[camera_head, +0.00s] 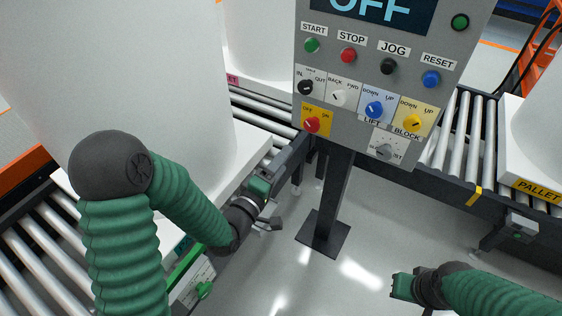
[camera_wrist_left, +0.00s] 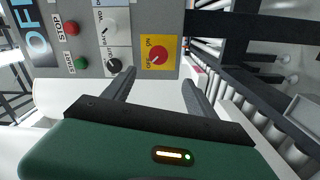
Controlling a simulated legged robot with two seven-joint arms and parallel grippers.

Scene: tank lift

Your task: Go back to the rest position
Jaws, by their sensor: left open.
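My left gripper (camera_head: 268,212) hangs in front of the roller conveyor, left of and below the control panel (camera_head: 340,85). In the left wrist view its two dark fingers (camera_wrist_left: 160,88) stand apart with nothing between them. The red OFF/ON knob (camera_wrist_left: 156,54) on its yellow plate lies beyond the fingertips in that view, apart from them. The same knob (camera_head: 311,124) shows at the panel's lower left in the head view. My right gripper (camera_head: 402,287) is low at the right, over the floor; its fingers cannot be made out.
The panel stands on a post with a dark base plate (camera_head: 323,232). A big white tank (camera_head: 150,70) sits on the left conveyor (camera_head: 45,245). The grey floor (camera_head: 365,235) between is clear.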

